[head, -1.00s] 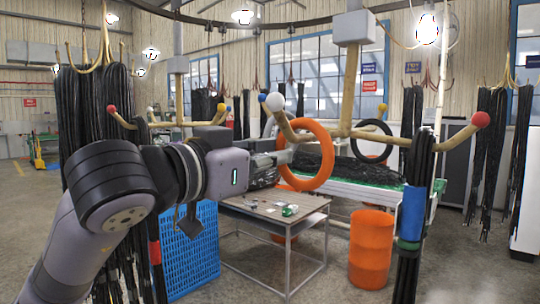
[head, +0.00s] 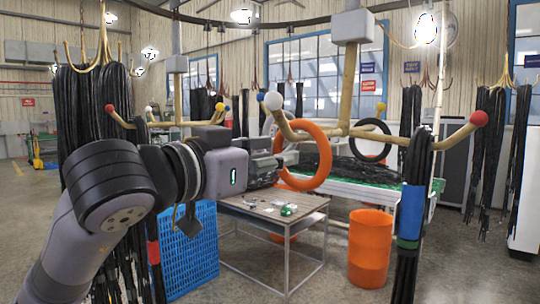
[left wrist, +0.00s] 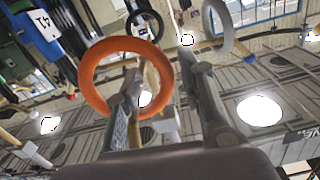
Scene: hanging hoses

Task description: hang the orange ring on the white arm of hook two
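The orange ring (head: 325,168) hangs upright in the middle of the head view, at the white-tipped arm (head: 297,136) of the near hook. The arm seems to run through its upper part. The white ball tip (head: 275,101) stands up at the arm's left end. My left gripper (head: 290,159) is at the ring's left side, fingers apart. In the left wrist view the orange ring (left wrist: 88,85) is large and crosses one finger; the two fingers (left wrist: 163,75) are spread and do not squeeze it. Whether a finger touches the ring I cannot tell. My right gripper is not in view.
A black ring (head: 371,122) hangs behind to the right. A pale ring (left wrist: 219,28) shows in the left wrist view. Black hoses (head: 408,265) hang from the near hook's front. A small table (head: 265,215), blue crate (head: 190,255) and orange barrel (head: 370,250) stand below.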

